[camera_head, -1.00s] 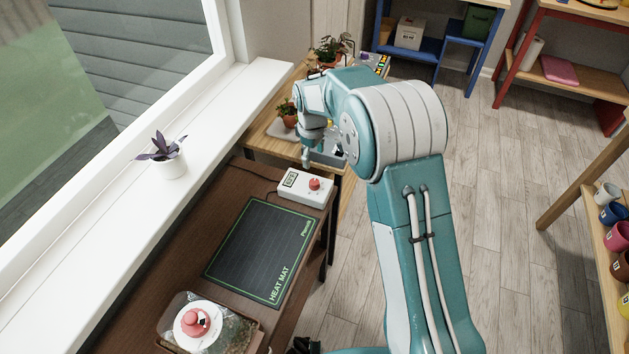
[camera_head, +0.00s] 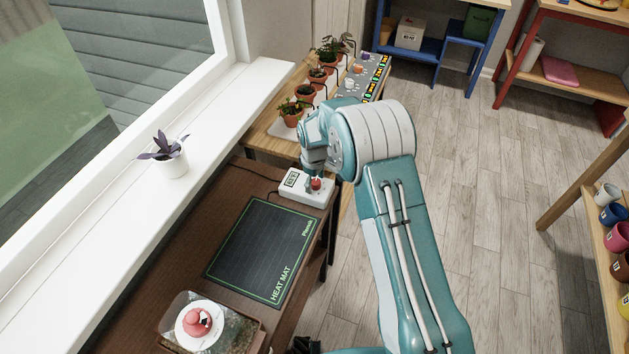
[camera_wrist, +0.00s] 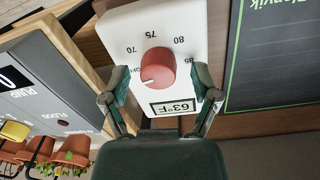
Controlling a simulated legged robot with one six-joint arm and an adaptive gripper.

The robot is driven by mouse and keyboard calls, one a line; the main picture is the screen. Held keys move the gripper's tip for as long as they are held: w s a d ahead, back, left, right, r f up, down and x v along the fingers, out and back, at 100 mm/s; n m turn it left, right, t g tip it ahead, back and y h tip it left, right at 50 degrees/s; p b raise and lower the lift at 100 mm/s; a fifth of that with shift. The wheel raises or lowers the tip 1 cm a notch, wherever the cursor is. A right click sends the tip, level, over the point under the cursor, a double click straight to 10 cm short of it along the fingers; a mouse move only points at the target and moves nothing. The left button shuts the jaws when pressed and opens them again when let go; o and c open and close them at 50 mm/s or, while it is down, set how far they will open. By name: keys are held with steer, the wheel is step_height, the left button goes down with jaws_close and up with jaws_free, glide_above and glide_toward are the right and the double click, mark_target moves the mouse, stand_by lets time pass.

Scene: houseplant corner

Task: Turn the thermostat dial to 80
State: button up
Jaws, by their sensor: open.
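The thermostat (camera_head: 309,198) is a white box on the brown table, at the far end of the heat mat. The dial's white mark points to the lower left, by the partly hidden OFF label. The display (camera_wrist: 173,107) reads 63°F, upside down. My gripper (camera_wrist: 160,82) is open, with one finger on each side of the dial. I cannot tell whether the fingers touch it. In the head view my gripper (camera_head: 316,172) is just above the dial.
The black heat mat (camera_head: 262,250) lies nearer on the table. A clear container (camera_head: 235,335) stands at the near end. A potted purple plant (camera_head: 170,163) is on the white windowsill. Potted plants (camera_head: 291,117) and a grey panel (camera_wrist: 45,85) are beyond the thermostat.

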steer(key=shift+d, duration=0.15)
steer(key=shift+d, duration=0.1)
steer(key=c, duration=0.3)
jaws_close()
